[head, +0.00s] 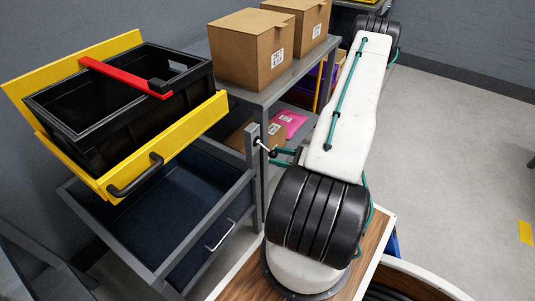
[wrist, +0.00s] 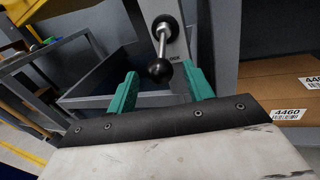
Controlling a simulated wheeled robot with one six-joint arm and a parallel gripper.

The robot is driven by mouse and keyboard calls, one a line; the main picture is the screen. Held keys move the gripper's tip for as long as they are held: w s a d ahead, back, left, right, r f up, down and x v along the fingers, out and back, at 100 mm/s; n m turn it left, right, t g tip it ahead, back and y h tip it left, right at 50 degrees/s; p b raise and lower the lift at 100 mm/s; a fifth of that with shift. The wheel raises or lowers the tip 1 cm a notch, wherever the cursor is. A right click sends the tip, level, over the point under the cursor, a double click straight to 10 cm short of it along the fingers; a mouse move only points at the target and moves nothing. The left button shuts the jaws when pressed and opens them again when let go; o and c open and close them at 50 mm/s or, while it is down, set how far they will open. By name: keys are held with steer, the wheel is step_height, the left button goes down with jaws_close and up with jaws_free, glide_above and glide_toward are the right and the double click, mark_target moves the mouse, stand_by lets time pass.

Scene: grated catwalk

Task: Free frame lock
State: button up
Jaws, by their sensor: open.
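A lever with a metal rod and a black ball knob (wrist: 160,71) sticks out from a grey post (wrist: 178,55) in the wrist view. Dark lettering, partly covered, is on the post beside the rod. In the head view the lever (head: 264,147) shows small at the top of the post. My gripper (wrist: 161,88) is open, with one green finger on each side of the knob. A gap shows between the knob and each finger. In the head view my gripper (head: 284,156) is just right of the post. A yellow frame (head: 205,121) stands tilted over the grey cart, holding a black crate (head: 112,126).
A red bar (head: 122,77) lies across the crate. The cart has an open dark blue drawer (head: 180,215) below. A grey shelf (head: 275,92) with cardboard boxes (head: 250,50) and a pink package (head: 290,123) stands behind my arm. Clear floor (head: 455,130) is at right.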

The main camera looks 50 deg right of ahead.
mark_target(268, 150)
steer(key=shift+x, duration=2.3)
steer(key=c, duration=1)
steer(key=shift+o, duration=0.2)
steer(key=shift+s, duration=0.1)
